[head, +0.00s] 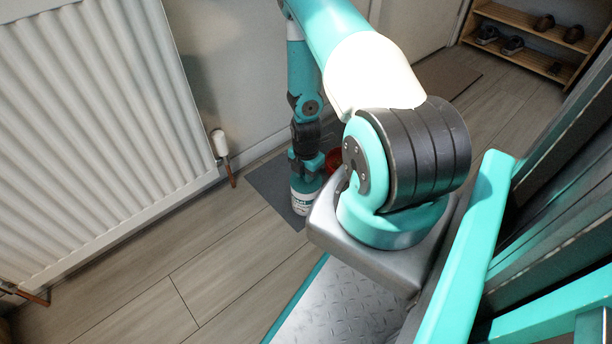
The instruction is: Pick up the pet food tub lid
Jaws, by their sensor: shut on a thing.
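The pet food tub (301,203) is white with a teal band and lettering. It stands on a dark grey mat (268,184) on the floor, near the wall. My gripper (305,176) points down at the top of the tub and is shut on its lid. The lid itself is hidden by the fingers or too small to make out. I cannot tell whether the lid is still touching the tub.
A red bowl (333,159) sits just right of the tub, partly behind my arm. A white radiator (95,130) with a valve (219,143) and copper pipe stands left. A shoe rack (535,38) is at the far right. The wooden floor at left is clear.

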